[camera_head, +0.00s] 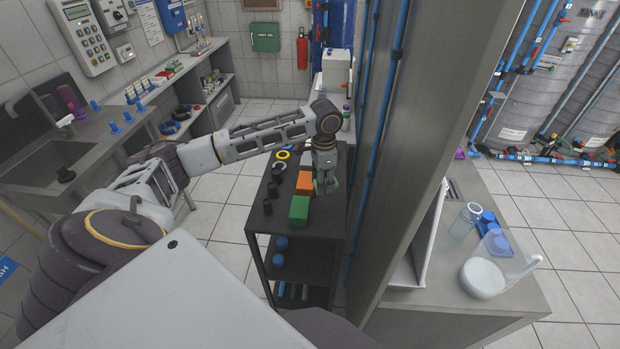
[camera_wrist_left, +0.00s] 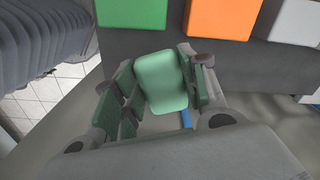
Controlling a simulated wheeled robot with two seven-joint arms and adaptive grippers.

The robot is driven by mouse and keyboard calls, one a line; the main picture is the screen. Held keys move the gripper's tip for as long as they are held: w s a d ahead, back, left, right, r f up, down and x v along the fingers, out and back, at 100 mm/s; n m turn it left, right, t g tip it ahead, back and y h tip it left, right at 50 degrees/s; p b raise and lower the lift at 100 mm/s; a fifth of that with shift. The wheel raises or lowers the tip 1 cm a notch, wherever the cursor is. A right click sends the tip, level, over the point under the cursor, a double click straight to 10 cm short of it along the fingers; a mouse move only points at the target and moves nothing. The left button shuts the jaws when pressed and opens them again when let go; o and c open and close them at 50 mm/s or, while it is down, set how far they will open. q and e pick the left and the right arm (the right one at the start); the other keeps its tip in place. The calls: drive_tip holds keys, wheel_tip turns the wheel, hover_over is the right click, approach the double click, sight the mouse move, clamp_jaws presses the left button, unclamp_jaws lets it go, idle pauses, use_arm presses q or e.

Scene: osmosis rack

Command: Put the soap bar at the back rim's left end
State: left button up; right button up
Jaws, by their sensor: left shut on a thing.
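The soap bar (camera_wrist_left: 162,80) is pale green with rounded corners. My left gripper (camera_wrist_left: 160,95) is shut on it, with one finger on each side, in the left wrist view. In the head view my left gripper (camera_head: 326,186) points down at the right side of the dark rack's top (camera_head: 285,225), beside the orange block (camera_head: 304,183). There the soap bar is mostly hidden by the fingers. I cannot tell from these views whether it touches the rack. My right gripper is out of view.
A green block (camera_head: 299,210) stands on the rack's top near the orange one. A yellow ring (camera_head: 283,155) and several small black pieces lie along its left and far parts. A grey pillar (camera_head: 415,130) with blue pipes rises close on the right.

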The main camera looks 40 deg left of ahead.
use_arm(q)
drive_tip(key=shift+m, duration=0.5)
drive_tip(key=shift+d+m, duration=0.1)
drive_tip(key=shift+m, duration=1.4)
drive_tip(key=shift+f, duration=0.1)
hover_over(321, 208)
drive_tip(key=shift+f, duration=2.45)
drive_tip(key=shift+f+p, duration=0.4)
drive_tip(key=shift+f, duration=2.05)
drive_tip(key=shift+f, duration=0.1)
